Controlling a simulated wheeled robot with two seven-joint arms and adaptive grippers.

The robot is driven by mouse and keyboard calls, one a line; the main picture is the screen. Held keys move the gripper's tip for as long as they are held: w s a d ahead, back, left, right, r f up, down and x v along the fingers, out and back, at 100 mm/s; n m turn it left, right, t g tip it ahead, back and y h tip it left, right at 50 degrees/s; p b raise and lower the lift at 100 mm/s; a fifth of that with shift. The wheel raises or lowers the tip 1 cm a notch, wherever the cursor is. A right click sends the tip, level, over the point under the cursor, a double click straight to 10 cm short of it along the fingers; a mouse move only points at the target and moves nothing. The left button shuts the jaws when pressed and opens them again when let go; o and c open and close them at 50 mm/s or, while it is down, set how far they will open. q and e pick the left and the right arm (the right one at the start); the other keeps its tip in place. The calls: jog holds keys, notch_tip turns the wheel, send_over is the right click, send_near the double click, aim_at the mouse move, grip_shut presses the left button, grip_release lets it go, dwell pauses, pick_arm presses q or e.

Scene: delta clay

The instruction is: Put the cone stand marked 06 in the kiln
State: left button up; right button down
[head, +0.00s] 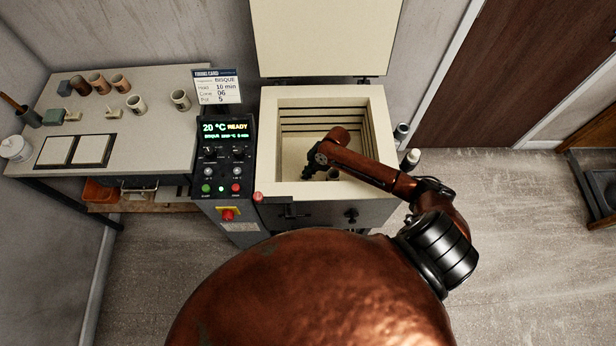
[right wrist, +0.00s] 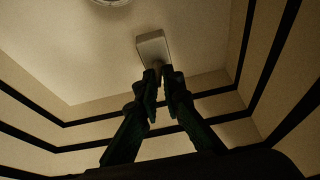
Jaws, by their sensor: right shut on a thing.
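The kiln (head: 268,150) stands open at the centre of the head view, with a pale lining and dark grooves round its inner walls. My right gripper (head: 324,176) reaches down inside it. In the right wrist view its fingers (right wrist: 162,70) are shut on a small pale block-like piece, the cone stand (right wrist: 150,44), near the kiln's floor. I cannot tell whether the stand touches the floor. No number on it can be read. In the head view the stand is hidden by my gripper and arm. My left gripper is not in view.
A cup (head: 333,173) sits in the kiln close to my gripper; a round rim (right wrist: 110,2) shows in the right wrist view. The raised lid (head: 320,40) is behind. The control panel (head: 222,150) reads READY. Cups and small blocks stand on the left table (head: 150,150).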

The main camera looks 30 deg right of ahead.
jog(key=shift+f+b, duration=0.4)
jog(key=shift+f, duration=1.45)
jog(key=shift+f, duration=0.15)
jog(key=c, duration=2.1)
grip_release()
jog(key=p+v, duration=0.2)
jog(key=v, duration=1)
jog(key=shift+s+p, duration=0.1)
jog(key=shift+p, duration=0.2)
